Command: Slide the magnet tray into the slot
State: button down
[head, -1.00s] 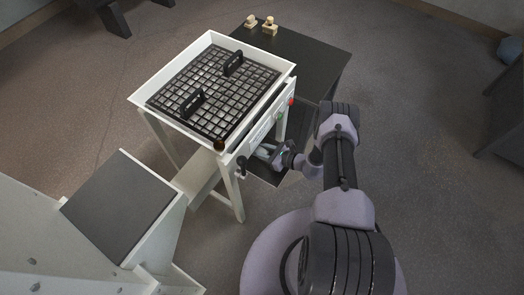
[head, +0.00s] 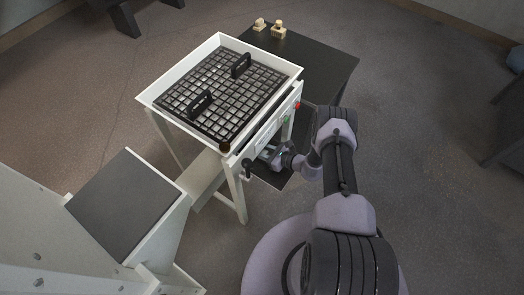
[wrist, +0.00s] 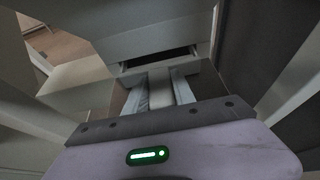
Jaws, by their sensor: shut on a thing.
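The white housing (head: 257,129) stands on legs, with a black grid with two handles in its top. My gripper (head: 266,154) is low at its front face, below the rim, partly hidden by the housing and my arm. In the wrist view my gripper (wrist: 159,82) is shut on a pale bar (wrist: 158,92), which looks like part of the magnet tray. The bar points straight at a dark slot opening (wrist: 172,60) in the pale housing wall.
A black table (head: 318,60) with two small wooden pieces (head: 278,29) stands behind the housing. A white stand with a dark top (head: 122,203) is at the lower left. Open floor lies to the right.

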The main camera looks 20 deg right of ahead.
jog(key=shift+w+a, duration=0.7)
jog(key=shift+w, duration=0.2)
jog(key=c, duration=1)
grip_release()
jog(key=shift+o, duration=0.2)
jog(key=p+v, duration=0.6)
jog(key=v, duration=1.1)
jog(key=shift+r, duration=0.2)
jog(key=shift+s, duration=0.1)
